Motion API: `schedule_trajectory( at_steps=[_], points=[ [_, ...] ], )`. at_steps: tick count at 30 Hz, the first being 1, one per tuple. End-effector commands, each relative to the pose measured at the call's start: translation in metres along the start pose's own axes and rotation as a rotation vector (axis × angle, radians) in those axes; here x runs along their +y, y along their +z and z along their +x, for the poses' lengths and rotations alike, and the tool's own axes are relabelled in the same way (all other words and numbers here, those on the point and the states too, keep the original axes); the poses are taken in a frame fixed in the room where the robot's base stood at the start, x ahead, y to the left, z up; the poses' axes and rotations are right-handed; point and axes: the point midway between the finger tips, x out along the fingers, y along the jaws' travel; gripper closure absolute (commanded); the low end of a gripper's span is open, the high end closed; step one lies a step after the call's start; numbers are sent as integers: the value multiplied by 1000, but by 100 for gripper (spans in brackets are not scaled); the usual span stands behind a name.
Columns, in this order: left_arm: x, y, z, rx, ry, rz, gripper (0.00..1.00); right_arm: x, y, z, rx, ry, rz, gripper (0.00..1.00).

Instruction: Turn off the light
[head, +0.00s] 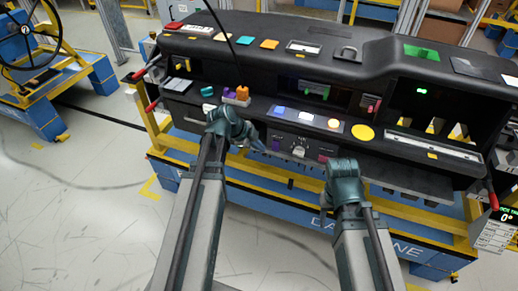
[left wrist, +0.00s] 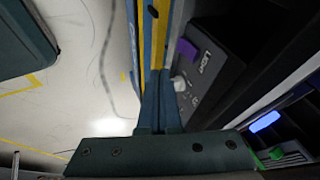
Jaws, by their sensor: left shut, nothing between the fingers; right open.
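The black dashboard module (head: 300,60) stands on a yellow and blue frame. A lower panel on its front carries a pale knob (head: 299,152) and a purple piece (head: 276,143). In the left wrist view the knob (left wrist: 180,83) and purple piece (left wrist: 187,49) are just right of my fingers. My left gripper (head: 258,146) is shut and empty, close to the left end of that panel; contact cannot be told. In the left wrist view its fingers (left wrist: 160,105) are together. My right gripper (head: 338,182) is open, in front of the module's lower edge, its fingertips mostly hidden.
Above the knob panel is a strip with a glowing blue button (head: 278,112), a white one and an orange one (head: 334,124). A yellow disc (head: 363,132) is to their right. A green light (head: 421,91) glows in the right bay.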

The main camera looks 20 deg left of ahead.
Motion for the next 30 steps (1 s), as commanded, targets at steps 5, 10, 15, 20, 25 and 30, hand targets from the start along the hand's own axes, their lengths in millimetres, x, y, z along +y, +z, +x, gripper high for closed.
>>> schedule_trajectory(
  at_steps=[5,10,15,20,25,30],
  points=[
    [2,3,38,0,0,2,100,-3,-2,34,0,0,0,50],
    [2,3,65,1,0,2,100,-5,-3,56,0,0,0,50],
    [-17,2,79,1,0,0,100,-6,-4,59,0,0,0,50],
    [-28,3,86,0,0,0,100,-6,-4,61,0,0,0,50],
    [-32,3,89,0,0,0,100,-6,-4,62,0,0,0,50],
    [-32,3,89,0,0,0,100,-6,-4,62,0,0,0,50]
  ],
)
